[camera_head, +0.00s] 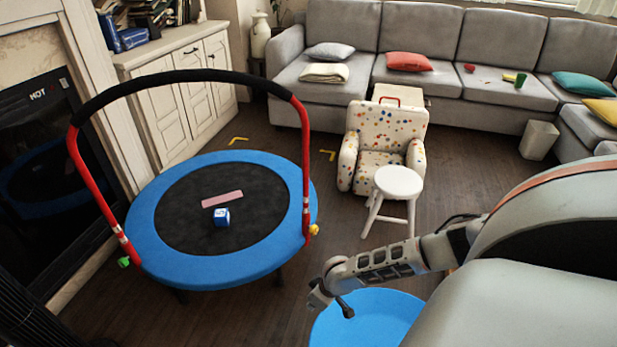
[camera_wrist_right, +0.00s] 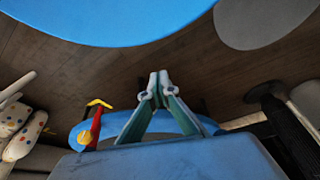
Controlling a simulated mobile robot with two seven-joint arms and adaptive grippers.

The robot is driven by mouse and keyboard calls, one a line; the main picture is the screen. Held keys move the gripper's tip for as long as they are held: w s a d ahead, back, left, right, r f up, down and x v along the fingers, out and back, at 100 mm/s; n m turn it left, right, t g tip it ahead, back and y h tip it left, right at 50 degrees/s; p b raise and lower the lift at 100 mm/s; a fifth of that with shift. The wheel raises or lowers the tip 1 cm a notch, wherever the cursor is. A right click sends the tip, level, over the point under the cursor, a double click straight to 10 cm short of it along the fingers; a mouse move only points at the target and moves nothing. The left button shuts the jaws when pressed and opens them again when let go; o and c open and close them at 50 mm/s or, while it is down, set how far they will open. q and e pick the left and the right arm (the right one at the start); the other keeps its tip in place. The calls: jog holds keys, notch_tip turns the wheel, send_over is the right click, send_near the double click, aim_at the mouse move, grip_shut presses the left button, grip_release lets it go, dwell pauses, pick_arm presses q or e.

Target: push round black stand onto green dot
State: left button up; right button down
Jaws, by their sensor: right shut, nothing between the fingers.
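I cannot make out a round black stand or a green dot on the floor in either view. My right gripper (camera_head: 332,304) hangs low over the left part of a flat, round blue surface (camera_head: 385,312), partly hidden by my arm. In the wrist view the fingers of my right gripper (camera_wrist_right: 159,78) are together, with nothing between them. A large round blue surface (camera_wrist_right: 120,20) fills the top of that view, apart from the fingertips. A round grey shape (camera_wrist_right: 262,22) is at its upper right. A black upright form (camera_wrist_right: 288,125) stands at the right. My left gripper is not in view.
A blue-rimmed trampoline (camera_head: 205,265) with a red and black handle stands at the left. A white stool (camera_head: 398,181) and spotted armchair (camera_head: 384,130) stand behind my arm. A grey sofa (camera_head: 425,88) lines the back. Dark floor (camera_head: 470,155) is open between.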

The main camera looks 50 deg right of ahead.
pick_arm(q)
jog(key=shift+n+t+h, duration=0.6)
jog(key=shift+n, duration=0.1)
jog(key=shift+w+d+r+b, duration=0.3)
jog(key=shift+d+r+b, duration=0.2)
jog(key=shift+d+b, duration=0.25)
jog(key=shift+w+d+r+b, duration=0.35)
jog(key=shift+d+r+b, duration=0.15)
jog(key=shift+b, duration=0.3)
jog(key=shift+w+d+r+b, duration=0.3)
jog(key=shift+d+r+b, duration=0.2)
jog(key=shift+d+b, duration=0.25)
pick_arm(e)
notch_tip(320, 180, down, 9)
jog(key=shift+s, duration=0.45)
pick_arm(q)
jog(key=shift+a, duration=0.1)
pick_arm(e)
jog(key=shift+f, duration=0.1)
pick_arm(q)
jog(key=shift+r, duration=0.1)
pick_arm(e)
jog(key=shift+s, duration=0.1)
